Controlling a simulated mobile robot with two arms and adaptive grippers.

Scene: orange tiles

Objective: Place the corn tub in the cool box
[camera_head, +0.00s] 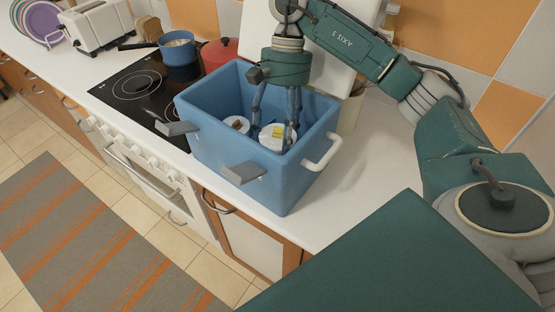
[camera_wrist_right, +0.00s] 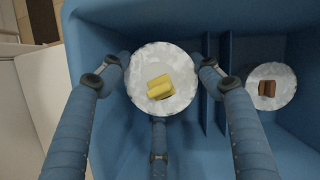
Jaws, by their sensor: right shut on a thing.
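The corn tub (camera_head: 270,144) is a round white tub with a yellow corn picture on its lid. It is down inside the blue cool box (camera_head: 205,146), whose lid stands open behind. The tub also shows in the right wrist view (camera_wrist_right: 138,90). My right gripper (camera_head: 275,134) reaches down into the box, its blue fingers shut around the tub. Whether the tub touches the box floor I cannot tell. My left gripper is not in view.
A second round tub with a brown picture (camera_wrist_right: 286,92) sits in the box beyond a divider (camera_wrist_right: 211,110). The box stands on the white counter (camera_head: 355,185) beside the black hob (camera_head: 135,90). A blue pot, red pot and toaster (camera_head: 97,25) are behind left.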

